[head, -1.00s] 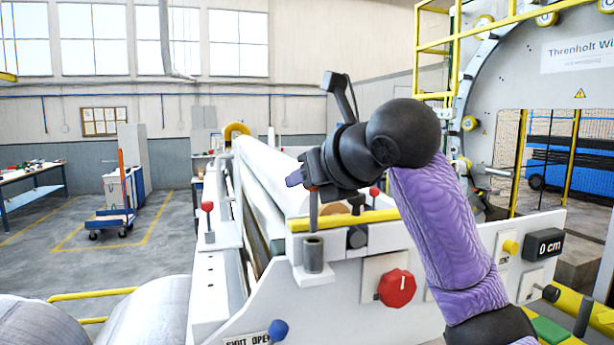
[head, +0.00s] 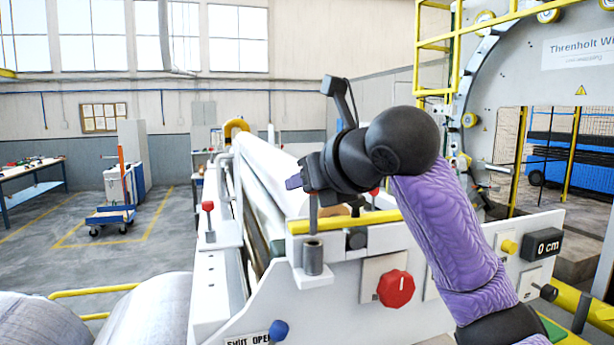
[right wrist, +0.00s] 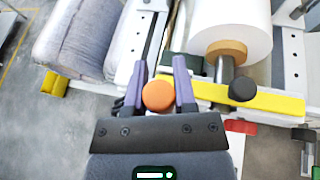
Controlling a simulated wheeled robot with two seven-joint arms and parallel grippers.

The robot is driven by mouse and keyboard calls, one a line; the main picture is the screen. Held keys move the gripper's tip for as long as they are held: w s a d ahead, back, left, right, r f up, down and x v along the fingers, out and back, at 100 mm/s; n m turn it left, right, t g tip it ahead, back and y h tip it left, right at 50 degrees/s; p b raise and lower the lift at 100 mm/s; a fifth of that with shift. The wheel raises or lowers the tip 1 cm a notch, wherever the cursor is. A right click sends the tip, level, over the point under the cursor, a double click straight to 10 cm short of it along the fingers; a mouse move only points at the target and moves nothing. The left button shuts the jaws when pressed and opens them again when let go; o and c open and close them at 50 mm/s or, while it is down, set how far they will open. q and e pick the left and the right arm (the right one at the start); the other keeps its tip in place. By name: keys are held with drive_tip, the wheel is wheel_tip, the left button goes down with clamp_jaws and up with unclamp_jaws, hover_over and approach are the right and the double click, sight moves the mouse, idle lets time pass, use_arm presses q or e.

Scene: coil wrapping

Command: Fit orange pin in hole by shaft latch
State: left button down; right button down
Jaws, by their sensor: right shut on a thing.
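My right gripper (head: 300,184) is shut on the orange pin, above the front end of the machine. In the right wrist view the pin's round orange head (right wrist: 158,96) sits between the purple fingers. In the head view the pin's grey shank (head: 313,214) points straight down, in line with the grey socket (head: 313,258) beside the yellow shaft latch (head: 345,221). The shank's lower end meets the socket's top in the picture; I cannot tell whether it is inside. The socket is hidden in the right wrist view. My left gripper is not in view.
The white roll (right wrist: 232,30) on its shaft lies beyond the latch. A black knob (right wrist: 242,88) stands near the latch bar. A red knob (head: 395,289) and a blue knob (head: 279,329) are on the front panel. Large grey rolls (head: 140,310) lie at lower left.

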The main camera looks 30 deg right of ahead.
sight(315, 216)
drive_tip(key=shift+f+b, duration=1.8)
drive_tip(key=shift+f, duration=0.8)
drive_tip(key=shift+c, duration=1.7)
unclamp_jaws()
drive_tip(key=b+v, duration=0.1)
drive_tip(key=v, duration=0.9)
